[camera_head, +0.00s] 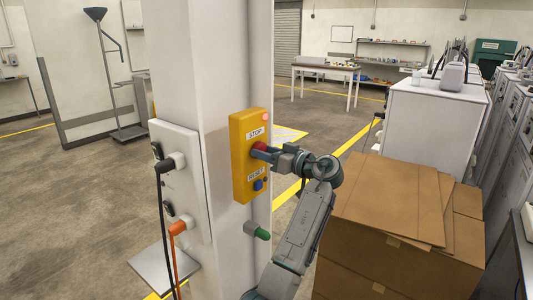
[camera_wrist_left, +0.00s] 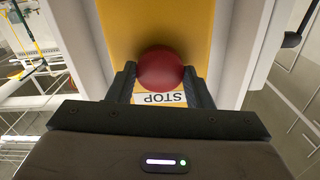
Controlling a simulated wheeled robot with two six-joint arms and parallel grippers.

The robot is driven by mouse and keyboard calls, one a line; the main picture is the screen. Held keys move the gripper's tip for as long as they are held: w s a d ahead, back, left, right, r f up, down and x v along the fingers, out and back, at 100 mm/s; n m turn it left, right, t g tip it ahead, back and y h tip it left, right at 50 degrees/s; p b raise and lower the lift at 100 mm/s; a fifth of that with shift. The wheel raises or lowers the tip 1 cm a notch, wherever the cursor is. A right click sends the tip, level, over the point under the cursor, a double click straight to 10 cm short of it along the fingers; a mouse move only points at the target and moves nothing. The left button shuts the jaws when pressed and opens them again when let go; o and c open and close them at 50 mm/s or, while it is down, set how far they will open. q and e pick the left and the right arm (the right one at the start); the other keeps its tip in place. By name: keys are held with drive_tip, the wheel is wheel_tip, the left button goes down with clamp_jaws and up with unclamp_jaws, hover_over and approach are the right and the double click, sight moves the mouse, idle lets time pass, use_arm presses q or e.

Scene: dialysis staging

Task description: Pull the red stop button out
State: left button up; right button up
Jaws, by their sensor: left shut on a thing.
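The red stop button (camera_wrist_left: 160,70) sits on a yellow control box (camera_head: 241,185), under a STOP label (camera_head: 255,133). The box is fixed to a white column. My left gripper (camera_head: 261,152) has its two fingers on either side of the button and is shut on it. In the left wrist view the fingers (camera_wrist_left: 160,86) flank the red button, and the STOP label shows upside down below it. In the head view the gripper hides most of the button. I cannot tell how far out the button stands. My right gripper is not in view.
A blue RESET button (camera_head: 258,185) and a lit red lamp (camera_head: 266,117) are on the same box. A green-ended fitting (camera_head: 262,234) juts out below. A white panel (camera_head: 185,150) with plugs and cables is on the column's left face. Cardboard boxes (camera_head: 385,200) stand right of my arm.

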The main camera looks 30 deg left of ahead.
use_arm(q)
drive_tip(key=shift+d+f+b, duration=0.1)
drive_tip(key=shift+d+b, duration=0.65)
drive_tip(key=shift+b, duration=0.3)
drive_tip(key=o, duration=1.2)
drive_tip(key=shift+o, duration=1)
drive_tip(key=shift+d, duration=0.15)
drive_tip(key=s+d+b, duration=0.1)
drive_tip(key=d+b, duration=0.2)
drive_tip(key=d, duration=0.8)
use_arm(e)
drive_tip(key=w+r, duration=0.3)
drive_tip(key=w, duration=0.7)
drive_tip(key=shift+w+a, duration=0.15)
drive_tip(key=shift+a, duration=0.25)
